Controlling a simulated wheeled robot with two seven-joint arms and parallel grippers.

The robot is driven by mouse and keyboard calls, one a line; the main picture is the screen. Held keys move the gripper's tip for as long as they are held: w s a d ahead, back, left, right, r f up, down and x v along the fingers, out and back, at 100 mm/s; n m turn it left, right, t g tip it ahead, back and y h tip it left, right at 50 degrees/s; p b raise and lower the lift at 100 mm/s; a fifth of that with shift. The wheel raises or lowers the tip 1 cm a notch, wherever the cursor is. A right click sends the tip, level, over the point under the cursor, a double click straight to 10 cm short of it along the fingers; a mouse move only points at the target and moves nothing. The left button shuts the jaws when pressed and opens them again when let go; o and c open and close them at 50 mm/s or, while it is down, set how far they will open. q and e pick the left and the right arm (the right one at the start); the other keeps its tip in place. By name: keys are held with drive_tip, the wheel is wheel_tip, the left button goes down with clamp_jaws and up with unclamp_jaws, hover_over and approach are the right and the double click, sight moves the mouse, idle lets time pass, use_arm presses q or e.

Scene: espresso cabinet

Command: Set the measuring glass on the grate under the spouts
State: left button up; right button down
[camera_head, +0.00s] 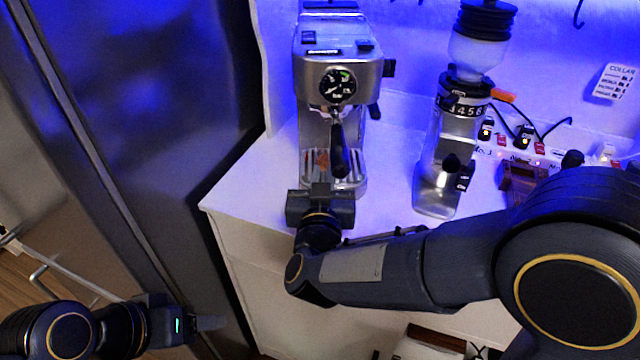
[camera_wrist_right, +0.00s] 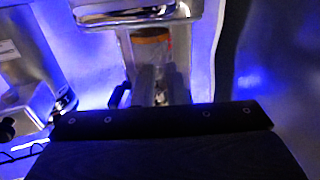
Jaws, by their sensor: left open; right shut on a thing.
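The espresso machine (camera_head: 338,75) stands at the back of the counter, with a black portafilter handle (camera_head: 338,150) pointing forward. Its drip grate (camera_head: 352,172) lies below. My right gripper (camera_head: 320,180) is at the front of the grate, shut on the measuring glass (camera_head: 322,160), a small clear thing with orange-red marks. In the right wrist view the glass (camera_wrist_right: 150,48) shows an orange band beyond my fingers (camera_wrist_right: 158,85). The glass is low over the grate; I cannot tell whether it touches. The spouts are hidden. My left gripper (camera_head: 208,322) is open and empty at lower left.
A grinder (camera_head: 445,150) stands right of the machine. A power strip with cables (camera_head: 530,150) and a brown block (camera_head: 522,182) are further right. A tall dark cabinet (camera_head: 150,120) stands left. Some white counter (camera_head: 390,185) is clear between machine and grinder.

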drive_tip(key=shift+w+d, duration=0.15)
drive_tip(key=shift+w, duration=0.6)
drive_tip(key=shift+w+d, duration=0.15)
drive_tip(key=shift+w, duration=0.6)
drive_tip(key=shift+f+b, duration=0.2)
drive_tip(key=shift+b, duration=0.1)
drive_tip(key=c, duration=1.4)
unclamp_jaws()
